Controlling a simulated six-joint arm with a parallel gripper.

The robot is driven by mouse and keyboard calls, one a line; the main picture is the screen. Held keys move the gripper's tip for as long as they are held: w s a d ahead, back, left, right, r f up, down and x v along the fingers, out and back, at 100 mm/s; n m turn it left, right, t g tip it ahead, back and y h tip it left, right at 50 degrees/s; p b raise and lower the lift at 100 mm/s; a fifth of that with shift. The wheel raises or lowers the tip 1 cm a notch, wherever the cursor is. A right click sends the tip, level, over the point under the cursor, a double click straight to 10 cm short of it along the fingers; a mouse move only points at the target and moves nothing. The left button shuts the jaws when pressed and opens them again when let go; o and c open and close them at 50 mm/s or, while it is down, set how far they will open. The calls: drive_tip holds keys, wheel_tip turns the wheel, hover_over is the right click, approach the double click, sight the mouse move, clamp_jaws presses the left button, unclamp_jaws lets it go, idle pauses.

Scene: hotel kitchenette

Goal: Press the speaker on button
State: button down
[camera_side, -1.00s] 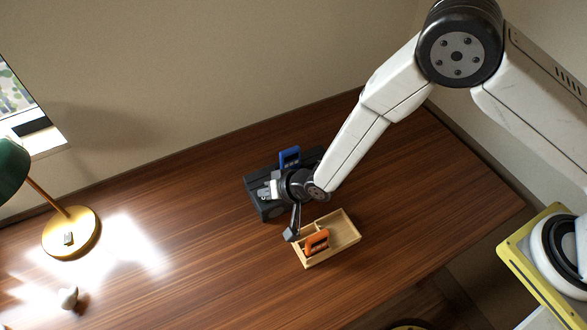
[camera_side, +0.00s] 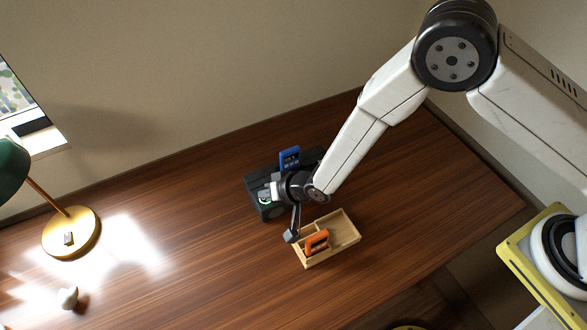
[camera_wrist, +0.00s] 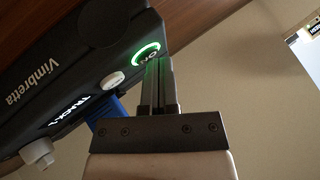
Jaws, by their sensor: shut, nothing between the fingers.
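The speaker (camera_side: 257,187) is a dark box on the wooden desk. It fills the left of the wrist view (camera_wrist: 60,75), with the name "Vimbretta" and a lit display reading "TRACK-2". Its round "ON" button (camera_wrist: 145,51) is ringed by a glowing green light, also visible as a small green spot in the side view. My gripper (camera_wrist: 158,62) is shut and empty, its fingertips at the right edge of the "ON" button. I cannot tell whether they touch it. In the side view my gripper (camera_side: 267,194) is over the speaker's left end, and my wrist hides part of the speaker.
A white button (camera_wrist: 113,82) and a white knob (camera_wrist: 37,150) are on the speaker. A blue item (camera_side: 290,157) stands at its back. A wooden tray (camera_side: 345,228) with an orange-handled object (camera_side: 317,242) lies in front. A brass lamp (camera_side: 72,235) stands left. The desk between is clear.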

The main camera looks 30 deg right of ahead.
drive_tip(key=shift+r, duration=0.6)
drive_tip(key=shift+r, duration=0.1)
drive_tip(key=shift+r, duration=2.9)
